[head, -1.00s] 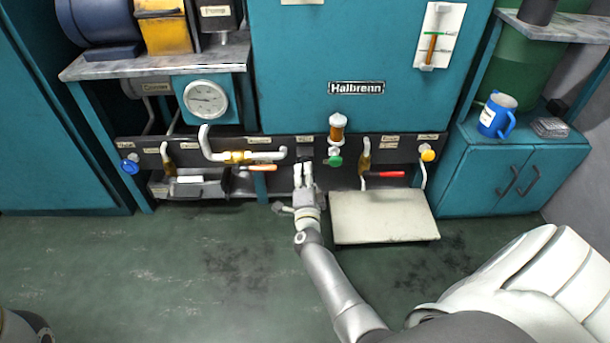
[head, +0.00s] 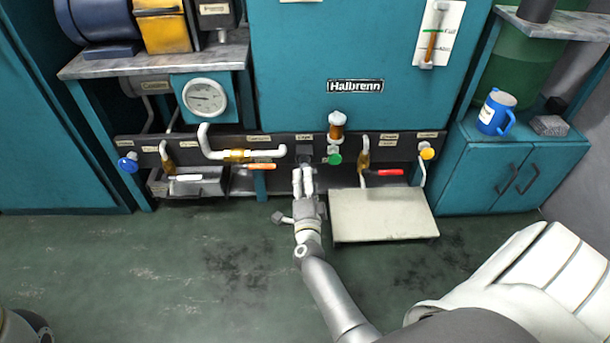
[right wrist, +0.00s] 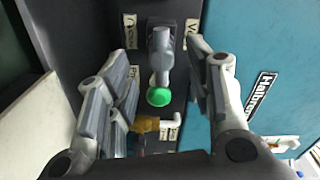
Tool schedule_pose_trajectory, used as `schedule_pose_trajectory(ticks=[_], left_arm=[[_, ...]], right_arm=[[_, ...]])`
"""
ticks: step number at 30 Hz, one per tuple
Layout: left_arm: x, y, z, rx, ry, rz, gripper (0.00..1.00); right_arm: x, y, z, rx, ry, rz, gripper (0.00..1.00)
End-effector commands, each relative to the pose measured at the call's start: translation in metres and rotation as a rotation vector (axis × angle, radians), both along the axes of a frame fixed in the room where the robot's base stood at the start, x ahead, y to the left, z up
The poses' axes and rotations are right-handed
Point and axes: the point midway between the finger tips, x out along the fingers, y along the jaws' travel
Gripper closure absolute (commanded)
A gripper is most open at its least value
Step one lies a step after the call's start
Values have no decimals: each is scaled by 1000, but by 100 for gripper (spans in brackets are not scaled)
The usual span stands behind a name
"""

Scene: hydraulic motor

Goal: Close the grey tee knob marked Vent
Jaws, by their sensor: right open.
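The grey tee knob (right wrist: 160,45) shows in the right wrist view, in front of a dark mounting block, with a partly cut-off label starting with V beside it. My right gripper (right wrist: 157,62) is open, one finger on each side of the knob in the picture. I see no clear contact, and the depth between them is hard to judge. In the head view my right gripper (head: 303,172) is just below the dark block (head: 305,153) on the panel; the knob is not clear there. My left gripper is not in view.
A green knob (head: 335,159) sits close to the right, under a small amber glass (head: 337,130). An orange-handled valve (head: 238,156) is left, a red lever (head: 388,172) right. A pale platform (head: 383,216) stands low at the right. The floor in front is clear.

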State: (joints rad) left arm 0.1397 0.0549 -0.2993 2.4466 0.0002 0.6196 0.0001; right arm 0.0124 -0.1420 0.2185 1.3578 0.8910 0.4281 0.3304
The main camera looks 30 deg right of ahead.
Motion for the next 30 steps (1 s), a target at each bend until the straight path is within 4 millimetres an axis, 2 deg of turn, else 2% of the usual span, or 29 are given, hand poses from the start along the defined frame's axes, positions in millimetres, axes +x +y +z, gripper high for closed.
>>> schedule_pose_trajectory(ticks=[3,9,26,28,30], left_arm=[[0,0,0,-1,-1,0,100],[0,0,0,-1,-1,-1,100],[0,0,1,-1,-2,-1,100],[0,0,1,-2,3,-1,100],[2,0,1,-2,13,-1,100]], right_arm=[[-17,10,0,1,1,0,52],[-30,18,0,1,1,0,52],[-31,19,1,-3,-1,0,52],[-31,19,10,-21,-10,2,52],[-31,19,31,-72,-31,6,52]])
